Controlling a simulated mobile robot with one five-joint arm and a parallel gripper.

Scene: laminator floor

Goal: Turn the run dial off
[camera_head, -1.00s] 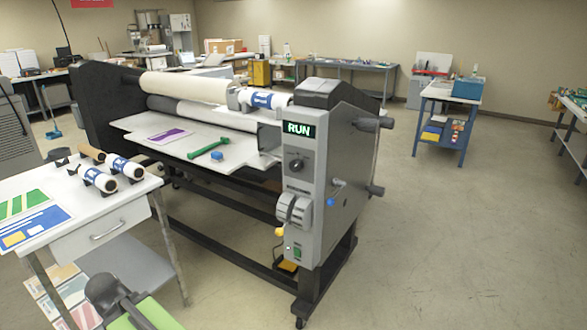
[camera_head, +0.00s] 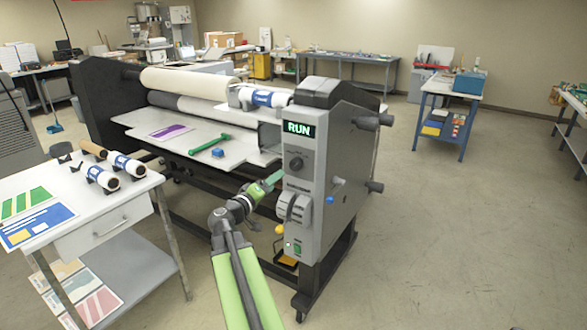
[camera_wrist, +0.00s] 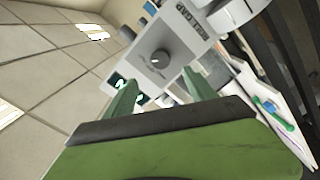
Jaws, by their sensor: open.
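The run dial (camera_head: 296,163) is a dark round knob on the grey front panel of the laminator (camera_head: 301,190), just below a lit green display (camera_head: 298,129) reading RUN. In the wrist view the dial (camera_wrist: 160,57) shows a white pointer mark and lies beyond and between my fingertips. My gripper (camera_head: 272,181) is just left of the panel, a little below the dial. In the wrist view my gripper (camera_wrist: 163,92) has its two green fingers apart with nothing between them. It does not appear to touch the dial.
Below the dial are two grey knobs or rollers (camera_head: 294,207) and a yellow knob (camera_head: 281,229). The feed table (camera_head: 140,128) holds a green tool (camera_head: 210,143) and a blue object (camera_head: 218,152). A white side table (camera_head: 85,215) stands left.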

